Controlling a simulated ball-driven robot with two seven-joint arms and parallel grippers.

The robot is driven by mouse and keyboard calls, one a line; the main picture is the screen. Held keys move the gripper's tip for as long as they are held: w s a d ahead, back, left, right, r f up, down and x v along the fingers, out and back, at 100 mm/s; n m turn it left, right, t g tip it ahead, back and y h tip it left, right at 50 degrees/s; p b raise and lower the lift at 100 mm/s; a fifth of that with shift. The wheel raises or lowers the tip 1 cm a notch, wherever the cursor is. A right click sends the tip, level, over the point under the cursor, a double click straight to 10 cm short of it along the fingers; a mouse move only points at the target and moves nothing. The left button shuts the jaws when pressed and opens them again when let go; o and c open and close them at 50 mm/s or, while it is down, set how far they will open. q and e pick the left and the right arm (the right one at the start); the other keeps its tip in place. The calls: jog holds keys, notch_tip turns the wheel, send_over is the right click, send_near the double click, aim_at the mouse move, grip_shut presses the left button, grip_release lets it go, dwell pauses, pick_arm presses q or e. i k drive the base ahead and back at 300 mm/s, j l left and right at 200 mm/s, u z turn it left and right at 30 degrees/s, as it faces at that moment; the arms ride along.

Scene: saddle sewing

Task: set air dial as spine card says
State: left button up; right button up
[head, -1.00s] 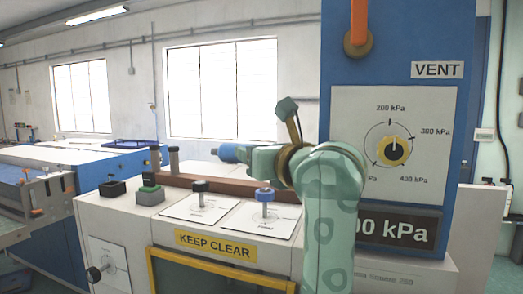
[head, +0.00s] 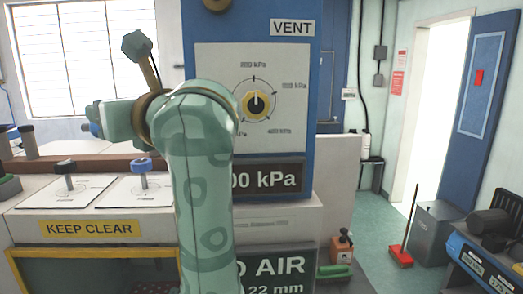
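The air dial (head: 257,103) is a yellow knob with a dark ring on a white panel of a blue column. Its white mark points up, toward the top scale label, which looks like 200 kPa. Labels for 300 and 400 kPa lie to its right and lower right; my arm hides the lower left of the scale. The black readout (head: 266,180) below shows "00 kPa", its first digit hidden. A dark sign (head: 280,274) reads "O AIR" and "22 mm", partly covered by my arm. I cannot identify a spine card. Neither gripper's fingers show.
My green arm stands before the column, bending left. A VENT label (head: 292,28) is above the panel. A KEEP CLEAR bench (head: 90,229) with a black knob (head: 70,168) and a blue knob (head: 141,166) is left. Open floor (head: 370,236), a red-based broom (head: 401,255) and a doorway are right.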

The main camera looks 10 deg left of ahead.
aim_at(256, 105)
jog(key=k, duration=1)
